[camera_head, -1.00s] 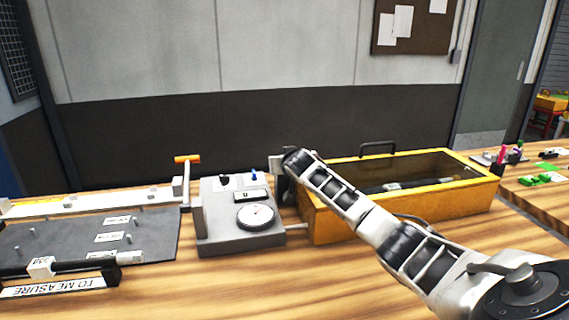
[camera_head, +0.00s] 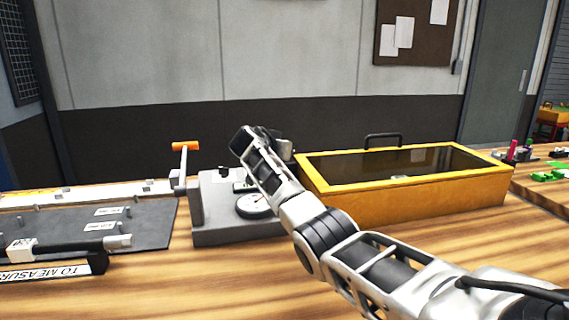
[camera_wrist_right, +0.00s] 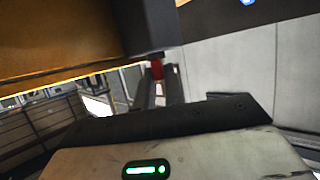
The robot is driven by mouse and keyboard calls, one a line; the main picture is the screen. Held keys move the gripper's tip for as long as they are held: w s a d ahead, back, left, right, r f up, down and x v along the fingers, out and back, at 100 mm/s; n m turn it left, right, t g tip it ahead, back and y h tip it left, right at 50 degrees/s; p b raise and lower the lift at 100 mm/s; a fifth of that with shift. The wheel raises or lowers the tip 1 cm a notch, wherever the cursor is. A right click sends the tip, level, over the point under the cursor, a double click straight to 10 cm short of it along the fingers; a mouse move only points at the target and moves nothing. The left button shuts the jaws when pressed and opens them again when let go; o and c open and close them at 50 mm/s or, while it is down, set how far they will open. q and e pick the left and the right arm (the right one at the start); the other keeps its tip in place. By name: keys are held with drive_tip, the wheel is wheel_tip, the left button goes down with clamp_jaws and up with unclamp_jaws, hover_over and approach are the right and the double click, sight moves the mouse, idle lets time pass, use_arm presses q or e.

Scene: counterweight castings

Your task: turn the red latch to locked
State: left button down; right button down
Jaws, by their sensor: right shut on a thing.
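The red latch (camera_wrist_right: 156,68) is a small red piece in the right wrist view, below a dark block. My right gripper (camera_wrist_right: 158,88) is shut on it, with one finger on each side. In the head view my right arm reaches in from the lower right over the grey gauge fixture (camera_head: 225,235). The arm covers part of the fixture, and neither the latch nor the fingertips can be made out there. My left gripper is not in view.
A yellow case with a dark clear top (camera_head: 420,205) stands right of the fixture. An orange-topped lever (camera_head: 186,146) rises at its left. A dark board (camera_head: 70,235) with pegs and a "TO MEASURE" label (camera_head: 62,272) lie further left. The wooden front area is clear.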

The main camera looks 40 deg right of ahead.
drive_tip(key=shift+m+g+b, duration=0.6)
drive_tip(key=shift+g+b, duration=0.1)
drive_tip(key=c, duration=1.5)
unclamp_jaws()
drive_tip(key=shift+h, duration=0.3)
drive_tip(key=b+v, duration=0.1)
drive_tip(key=v, duration=1.5)
drive_tip(key=shift+b, duration=0.35)
